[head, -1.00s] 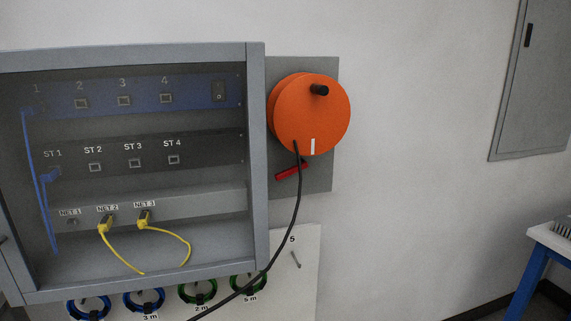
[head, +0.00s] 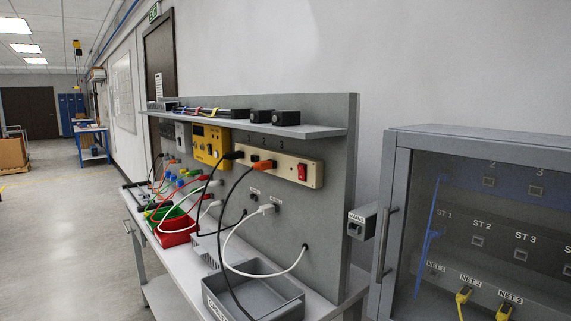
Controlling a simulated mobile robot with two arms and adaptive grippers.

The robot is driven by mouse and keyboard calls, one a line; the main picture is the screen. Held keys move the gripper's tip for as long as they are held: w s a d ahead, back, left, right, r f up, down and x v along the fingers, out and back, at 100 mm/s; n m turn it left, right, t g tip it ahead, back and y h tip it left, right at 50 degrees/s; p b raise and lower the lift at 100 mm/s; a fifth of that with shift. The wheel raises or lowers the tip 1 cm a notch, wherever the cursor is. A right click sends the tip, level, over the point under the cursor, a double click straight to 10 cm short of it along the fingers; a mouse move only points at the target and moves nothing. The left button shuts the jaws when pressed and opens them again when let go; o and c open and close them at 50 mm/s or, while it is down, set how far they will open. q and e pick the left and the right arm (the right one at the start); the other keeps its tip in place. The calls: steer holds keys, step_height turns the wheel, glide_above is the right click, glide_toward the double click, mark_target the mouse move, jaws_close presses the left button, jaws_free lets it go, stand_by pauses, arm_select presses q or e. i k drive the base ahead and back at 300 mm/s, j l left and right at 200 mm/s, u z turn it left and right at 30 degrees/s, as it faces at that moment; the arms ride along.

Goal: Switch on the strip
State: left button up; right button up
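The power strip (head: 281,166) is a beige bar on the grey back panel of a workbench, in the middle of the head view. A red rocker switch (head: 302,171) sits at its right end. I cannot tell the switch's position. A black plug and an orange plug (head: 263,164) sit in the strip's sockets, which are numbered above. Neither of my grippers is in view.
A shelf (head: 262,126) juts out above the strip. A grey tray (head: 255,295) and a red bin (head: 177,229) stand on the bench with loose cables. A glass-fronted cabinet (head: 395,220) stands at the right. Open floor (head: 60,230) lies at the left.

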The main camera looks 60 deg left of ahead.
mark_target(301, 169)
steer(key=u, duration=2.2)
